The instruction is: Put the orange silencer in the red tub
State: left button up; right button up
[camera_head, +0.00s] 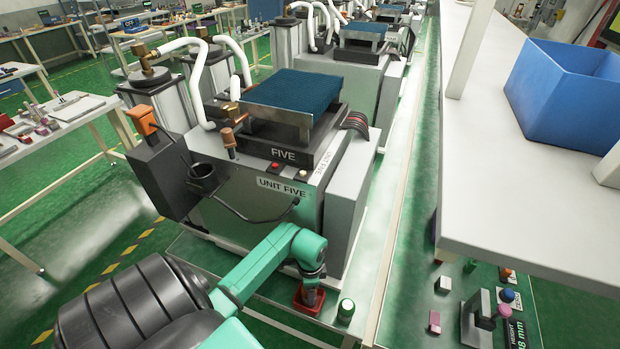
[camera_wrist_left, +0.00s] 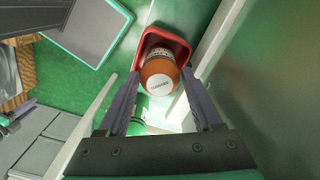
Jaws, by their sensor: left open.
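The red tub (camera_head: 307,306) sits on the green surface in front of the unit five machine, and it also shows in the wrist view (camera_wrist_left: 178,42). The orange silencer (camera_wrist_left: 158,70), a cylinder with a pale round labelled end, is within the tub's outline in the wrist view. Whether it touches the tub floor I cannot tell. My left gripper (camera_head: 310,286) is over the tub, pointing down. In the wrist view its open fingers (camera_wrist_left: 160,80) lie on either side of the silencer, with gaps visible. The silencer is mostly hidden by my gripper in the head view.
A green-topped cylinder (camera_head: 346,310) stands right beside the tub. The unit five machine (camera_head: 262,190) rises close behind my forearm. A white table (camera_head: 535,190) with a blue bin (camera_head: 570,95) is at the right. Small coloured parts lie below its edge.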

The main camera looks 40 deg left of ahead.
pick_arm(q)
notch_tip(320, 180, up, 11)
pick_arm(e)
jog(key=shift+r, duration=0.75)
pick_arm(q)
jog(key=shift+f, duration=0.1)
